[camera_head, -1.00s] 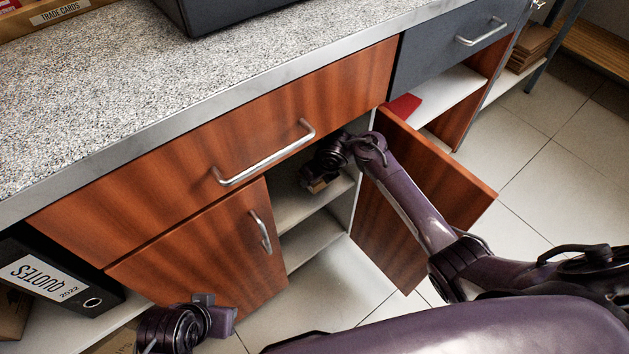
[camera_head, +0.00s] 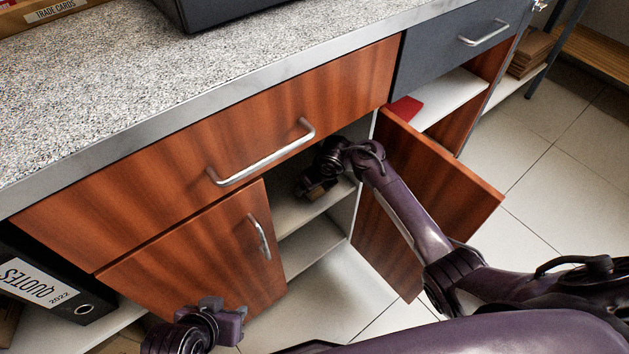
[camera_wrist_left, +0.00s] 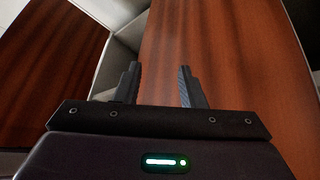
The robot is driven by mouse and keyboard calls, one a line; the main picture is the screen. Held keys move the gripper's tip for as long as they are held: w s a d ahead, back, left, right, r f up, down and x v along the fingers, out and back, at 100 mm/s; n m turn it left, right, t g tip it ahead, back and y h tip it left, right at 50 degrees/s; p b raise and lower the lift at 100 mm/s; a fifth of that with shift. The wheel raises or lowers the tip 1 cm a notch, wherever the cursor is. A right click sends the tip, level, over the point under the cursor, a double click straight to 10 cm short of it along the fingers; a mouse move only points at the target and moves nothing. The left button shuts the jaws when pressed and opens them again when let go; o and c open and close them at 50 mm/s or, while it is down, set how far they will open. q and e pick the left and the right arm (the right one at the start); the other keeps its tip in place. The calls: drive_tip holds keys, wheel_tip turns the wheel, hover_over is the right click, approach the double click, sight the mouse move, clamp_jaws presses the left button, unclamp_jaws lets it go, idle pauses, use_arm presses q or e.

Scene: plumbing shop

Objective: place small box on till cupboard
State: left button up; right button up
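The wooden cupboard under the counter has its right door (camera_head: 440,170) swung open and its left door (camera_head: 215,255) shut. Pale shelves (camera_head: 312,240) show inside. My right arm passes in front of the open door, with its gripper (camera_head: 312,190) in the opening above a shelf. A small brownish patch shows at its fingers; I cannot tell whether it is the small box or whether the fingers grip it. My left gripper (camera_head: 228,318) is low in front of the shut door. In the left wrist view its fingers (camera_wrist_left: 157,85) are apart and empty, facing wood panels.
The speckled counter (camera_head: 180,95) carries a dark unit (camera_head: 225,8) at the back and a "TRADE CARDS" holder (camera_head: 55,12). Drawer handle (camera_head: 262,155) and door handle (camera_head: 259,237) stick out. A black binder (camera_head: 45,285) stands lower left. Tiled floor is clear at right.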

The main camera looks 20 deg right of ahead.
use_arm(q)
drive_tip(key=shift+r, duration=0.1)
use_arm(e)
drive_tip(key=shift+r, duration=0.1)
